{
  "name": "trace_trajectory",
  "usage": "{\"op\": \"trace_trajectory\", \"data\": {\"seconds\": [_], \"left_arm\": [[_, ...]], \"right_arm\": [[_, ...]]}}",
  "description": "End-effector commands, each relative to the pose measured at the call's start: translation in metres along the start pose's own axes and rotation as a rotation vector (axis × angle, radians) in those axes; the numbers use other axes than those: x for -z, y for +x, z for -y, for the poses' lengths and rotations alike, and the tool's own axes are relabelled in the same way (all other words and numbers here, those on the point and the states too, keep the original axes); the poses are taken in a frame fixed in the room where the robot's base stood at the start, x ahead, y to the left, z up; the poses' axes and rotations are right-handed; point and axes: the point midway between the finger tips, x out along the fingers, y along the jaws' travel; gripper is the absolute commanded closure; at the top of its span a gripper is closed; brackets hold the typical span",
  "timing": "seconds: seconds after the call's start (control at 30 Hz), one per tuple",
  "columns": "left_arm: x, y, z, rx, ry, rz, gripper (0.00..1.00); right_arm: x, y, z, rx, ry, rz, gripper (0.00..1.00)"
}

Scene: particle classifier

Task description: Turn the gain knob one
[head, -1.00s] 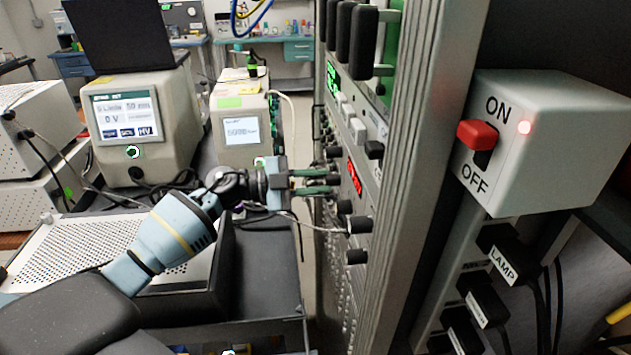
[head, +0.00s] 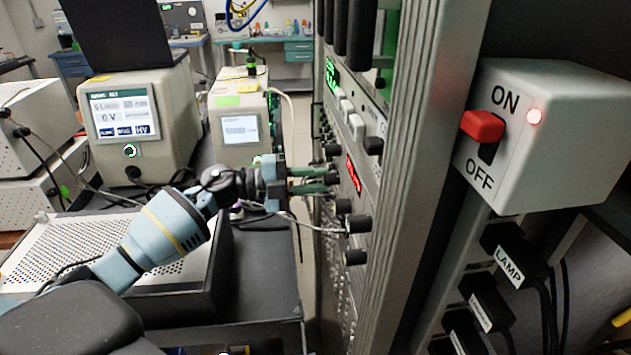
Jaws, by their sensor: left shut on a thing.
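My left gripper (head: 325,181) reaches in from the left with its fingers pointing at the front panel of the rack (head: 350,185). It is shut on a small dark knob (head: 332,179), mostly hidden at the fingertips, beside a red digital display (head: 353,174). I cannot read a label that says which knob this is. Other black knobs sit near the gripper: one just above (head: 332,150), and one below (head: 344,206), with two larger ones further down (head: 358,223). My right gripper is not in view.
A white switch box (head: 545,135) with a red ON/OFF lever (head: 483,126) stands at the right, its light lit. A cable (head: 300,222) runs below my gripper to the panel. Instruments with screens (head: 124,113) stand at the left, behind my arm.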

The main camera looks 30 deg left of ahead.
Motion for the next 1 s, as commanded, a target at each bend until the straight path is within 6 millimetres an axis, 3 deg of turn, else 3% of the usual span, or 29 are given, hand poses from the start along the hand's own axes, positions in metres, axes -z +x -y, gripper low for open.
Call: {"op": "trace_trajectory", "data": {"seconds": [0.5, 1.0], "left_arm": [[-0.001, 0.0, -0.002, -0.003, 0.424, 0.001, 1.0], [0.0, 0.0, 0.0, -0.003, 0.574, 0.001, 1.0]], "right_arm": [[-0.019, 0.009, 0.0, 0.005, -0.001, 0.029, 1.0], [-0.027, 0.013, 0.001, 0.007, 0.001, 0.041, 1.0]]}}
